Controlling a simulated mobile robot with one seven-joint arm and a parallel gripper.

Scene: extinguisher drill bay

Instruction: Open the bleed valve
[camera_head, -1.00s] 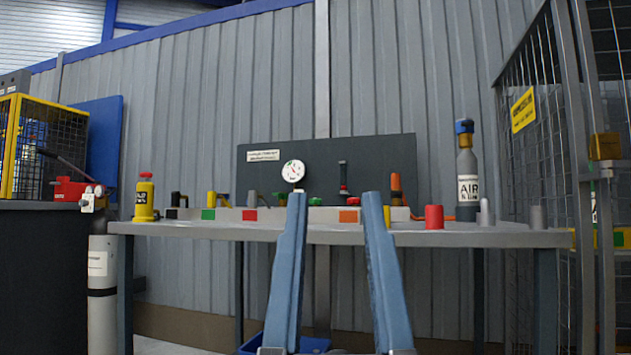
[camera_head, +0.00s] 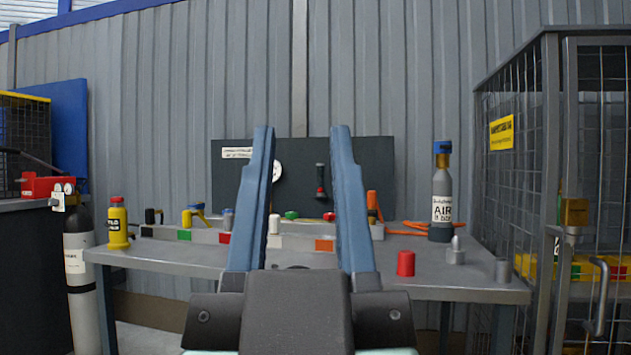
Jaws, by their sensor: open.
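My gripper (camera_head: 302,132) is open and empty, its two blue fingers pointing up in front of the bench. Behind the fingers is a low grey manifold block (camera_head: 205,236) with coloured tags. I cannot tell which one is the bleed valve. A round white gauge (camera_head: 277,171) is partly hidden by the left finger. The fingers and gripper body also hide parts of the manifold and bench.
The grey bench (camera_head: 430,271) carries a yellow bottle (camera_head: 118,225) at left, a red cylinder (camera_head: 405,263) and a grey AIR bottle (camera_head: 442,200) at right. A mesh cage (camera_head: 510,170) stands right. A tall cylinder (camera_head: 80,265) stands left.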

